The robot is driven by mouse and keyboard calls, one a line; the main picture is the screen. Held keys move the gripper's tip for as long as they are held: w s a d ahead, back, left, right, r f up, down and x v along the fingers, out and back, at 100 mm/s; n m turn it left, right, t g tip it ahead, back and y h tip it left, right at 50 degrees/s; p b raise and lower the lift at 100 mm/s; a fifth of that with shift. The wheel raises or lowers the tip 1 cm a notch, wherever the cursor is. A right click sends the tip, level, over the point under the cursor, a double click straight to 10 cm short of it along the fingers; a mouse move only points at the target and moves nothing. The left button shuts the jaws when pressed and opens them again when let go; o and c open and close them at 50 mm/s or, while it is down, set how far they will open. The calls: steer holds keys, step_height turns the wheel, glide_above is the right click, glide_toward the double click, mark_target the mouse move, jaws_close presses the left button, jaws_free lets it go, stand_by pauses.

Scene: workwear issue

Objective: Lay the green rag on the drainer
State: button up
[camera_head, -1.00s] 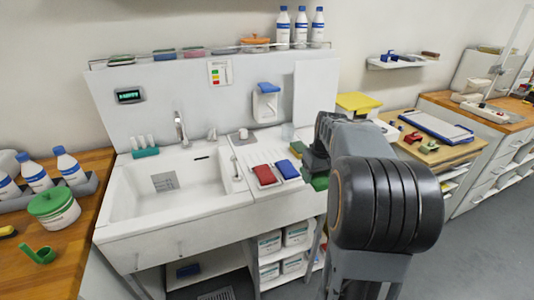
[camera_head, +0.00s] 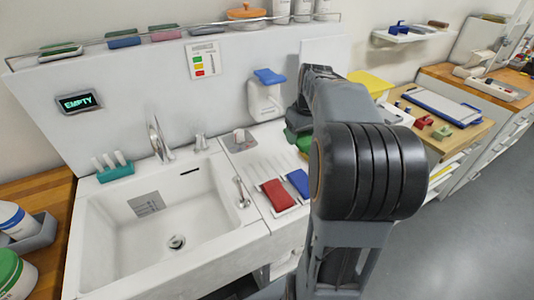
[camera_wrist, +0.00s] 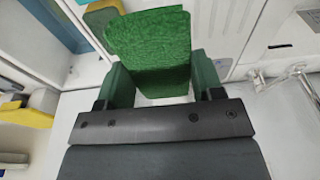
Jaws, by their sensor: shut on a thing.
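The green rag (camera_wrist: 150,42) is between the two dark green fingers of my gripper (camera_wrist: 163,82) in the wrist view, held as a thick textured pad. In the head view my gripper (camera_head: 293,132) is partly hidden behind my arm, and a bit of bright green, seemingly the rag (camera_head: 304,144), shows below it. The drainer (camera_head: 255,160) is the white ribbed surface right of the sink. A red rag (camera_head: 277,195) and a blue rag (camera_head: 299,183) lie at its front. My gripper is above the drainer's right side; the exact height is unclear.
The white sink (camera_head: 120,215) with its tap (camera_head: 158,140) is left of the drainer. A wooden worktop with a clipboard (camera_head: 445,108) stands at the right.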

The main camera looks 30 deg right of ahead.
steer(key=w+a+f+p, duration=0.1)
steer(key=w+a+f, duration=0.2)
steer(key=w+a, duration=0.3)
glide_above(258, 162)
steer(key=s, duration=0.1)
steer(key=f, duration=0.5)
steer(key=shift+s+d, duration=0.1)
steer(key=shift+d, duration=0.25)
steer(key=shift+w+a+f+p, duration=0.25)
steer(key=shift+w+f+p, duration=0.05)
steer(key=shift+f, duration=0.3)
steer(key=shift+w+a+f, duration=0.1)
steer(key=shift+f, duration=0.5)
steer(key=shift+w+a+f, duration=0.1)
steer(key=shift+f, duration=1.05)
steer(key=shift+f, duration=0.1)
steer(key=shift+f, duration=0.1)
steer(key=o, duration=1)
